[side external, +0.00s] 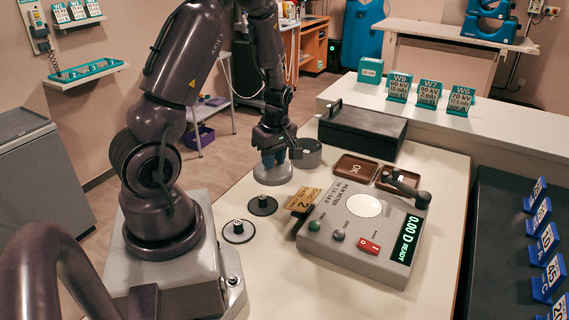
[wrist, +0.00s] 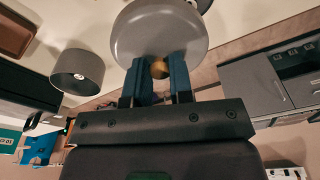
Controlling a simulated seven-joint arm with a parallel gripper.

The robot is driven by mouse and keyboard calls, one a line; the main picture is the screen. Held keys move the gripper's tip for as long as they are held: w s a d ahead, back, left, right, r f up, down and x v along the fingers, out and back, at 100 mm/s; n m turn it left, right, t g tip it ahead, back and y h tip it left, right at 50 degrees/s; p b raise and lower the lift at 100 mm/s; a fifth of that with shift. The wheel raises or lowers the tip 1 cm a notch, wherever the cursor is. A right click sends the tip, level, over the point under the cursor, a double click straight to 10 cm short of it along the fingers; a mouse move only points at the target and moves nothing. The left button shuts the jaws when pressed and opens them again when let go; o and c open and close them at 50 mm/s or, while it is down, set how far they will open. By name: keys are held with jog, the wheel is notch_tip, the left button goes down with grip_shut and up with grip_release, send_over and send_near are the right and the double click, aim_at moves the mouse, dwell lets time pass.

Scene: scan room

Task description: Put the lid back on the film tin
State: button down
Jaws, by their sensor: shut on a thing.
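My gripper (side external: 273,160) points down with its blue fingers closed on the small knob of a round grey lid (side external: 272,176). In the wrist view the lid (wrist: 160,30) lies beyond the fingertips (wrist: 160,75), and the brass-coloured knob (wrist: 160,68) shows between them. In the side view the lid is low over the white table; I cannot tell whether it touches. The grey round film tin (side external: 309,155) stands just right of and behind the lid, apart from it. The tin also shows at the left of the wrist view (wrist: 77,72).
A black box (side external: 362,130) and brown trays (side external: 357,167) stand right of the tin. A grey meter (side external: 362,230) with a display fills the table's front right.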

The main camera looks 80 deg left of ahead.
jog(key=s+d+r, duration=0.2)
jog(key=s+d, duration=0.2)
jog(key=w+a+f, duration=0.1)
jog(key=w+a, duration=1.1)
jog(key=w+a+f, duration=0.1)
jog(key=w+a, duration=0.5)
jog(key=a, duration=0.1)
jog(key=shift+f, duration=1.5)
jog(key=shift+f, duration=0.15)
jog(key=shift+c, duration=2.3)
grip_release()
